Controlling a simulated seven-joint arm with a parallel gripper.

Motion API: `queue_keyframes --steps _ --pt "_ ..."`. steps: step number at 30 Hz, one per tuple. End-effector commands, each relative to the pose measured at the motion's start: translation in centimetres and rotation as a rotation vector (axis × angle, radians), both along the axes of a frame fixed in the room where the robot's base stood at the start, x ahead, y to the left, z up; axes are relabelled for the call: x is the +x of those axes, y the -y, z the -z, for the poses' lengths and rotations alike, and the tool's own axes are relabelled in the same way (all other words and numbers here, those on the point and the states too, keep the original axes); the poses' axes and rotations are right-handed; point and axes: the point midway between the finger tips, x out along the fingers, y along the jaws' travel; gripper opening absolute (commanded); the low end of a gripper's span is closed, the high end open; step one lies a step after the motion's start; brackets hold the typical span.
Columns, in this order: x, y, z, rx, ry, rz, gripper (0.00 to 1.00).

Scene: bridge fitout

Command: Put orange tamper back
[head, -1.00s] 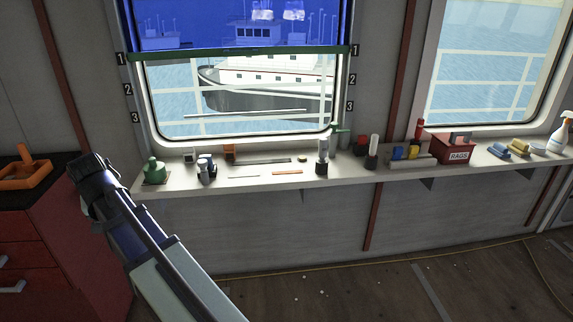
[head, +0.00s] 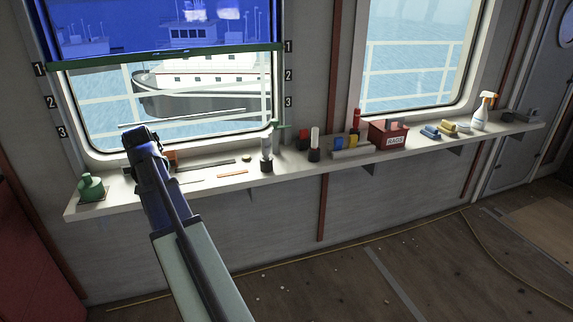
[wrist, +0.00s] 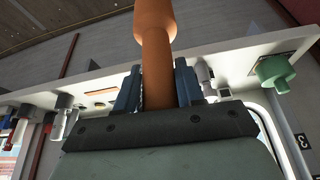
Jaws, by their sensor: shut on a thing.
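The orange tamper (wrist: 154,50) is between the blue fingers of my gripper (wrist: 157,82) in the wrist view, its wider end sticking out beyond the fingertips.
A red cabinet (head: 30,250) is at the left. The floor in front is open.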

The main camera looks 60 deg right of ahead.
Motion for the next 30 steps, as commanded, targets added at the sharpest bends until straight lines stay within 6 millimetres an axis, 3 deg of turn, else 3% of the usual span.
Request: queue_keyframes --steps 1,17,30 --pt "-0.4 2.0 -0.2 -0.001 0.001 0.028 0.00" --pt "-7.6 19.1 -1.7 -0.001 0.001 0.279 0.00" --pt "-16.2 34.4 -3.6 -0.001 0.001 0.505 0.00"
